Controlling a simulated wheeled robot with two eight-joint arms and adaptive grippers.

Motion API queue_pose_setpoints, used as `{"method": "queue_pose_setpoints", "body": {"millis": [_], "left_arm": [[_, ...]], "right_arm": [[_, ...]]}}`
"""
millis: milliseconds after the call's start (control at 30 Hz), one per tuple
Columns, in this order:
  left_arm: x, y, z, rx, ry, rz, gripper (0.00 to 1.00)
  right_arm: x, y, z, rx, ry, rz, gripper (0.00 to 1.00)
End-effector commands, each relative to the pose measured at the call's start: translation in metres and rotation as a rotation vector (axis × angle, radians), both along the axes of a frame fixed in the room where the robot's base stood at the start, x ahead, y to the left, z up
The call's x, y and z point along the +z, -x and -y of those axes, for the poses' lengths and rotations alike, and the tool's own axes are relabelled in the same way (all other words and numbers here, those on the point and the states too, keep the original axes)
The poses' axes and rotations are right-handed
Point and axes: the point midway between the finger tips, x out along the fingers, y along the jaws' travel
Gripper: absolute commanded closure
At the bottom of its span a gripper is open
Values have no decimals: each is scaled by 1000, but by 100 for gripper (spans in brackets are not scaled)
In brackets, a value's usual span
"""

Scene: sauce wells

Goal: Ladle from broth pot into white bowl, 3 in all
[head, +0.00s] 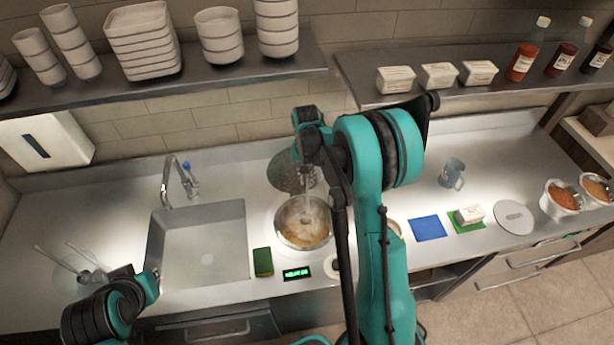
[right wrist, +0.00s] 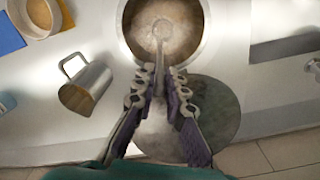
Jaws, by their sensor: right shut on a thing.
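The broth pot (head: 283,235), a round metal pan with yellow-brown broth, stands on the counter right of the sink. It also shows at the top of the right wrist view (right wrist: 203,25). My right gripper (head: 309,160) is above the pot's far side, shut on the ladle, whose shaft (right wrist: 161,55) runs down from between the fingers. The ladle's lower end is over or in the broth; I cannot tell its depth or load. A pale round bowl (right wrist: 27,28) stands beside the blue mat; my arm mostly hides it in the head view (head: 393,226). My left gripper (head: 151,284) is at lower left, its jaws unclear.
A metal jug (right wrist: 86,88) stands between bowl and pot. A dark round disc (head: 285,170) lies behind the pot. A sponge (head: 263,262) and green display (head: 297,274) lie in front. The sink (head: 200,250) is left, a blue mat (head: 426,228) right.

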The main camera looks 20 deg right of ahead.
Motion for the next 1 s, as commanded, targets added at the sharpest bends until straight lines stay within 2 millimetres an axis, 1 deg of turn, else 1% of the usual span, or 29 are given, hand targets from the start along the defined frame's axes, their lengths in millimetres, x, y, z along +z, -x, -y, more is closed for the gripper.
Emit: {"method": "queue_pose_setpoints", "body": {"millis": [33,1000], "left_arm": [[-8,0,0,0,0,0,100],[-80,0,0,0,0,0,100]], "right_arm": [[-9,0,0,0,0,0,100],[-90,0,0,0,0,0,100]]}}
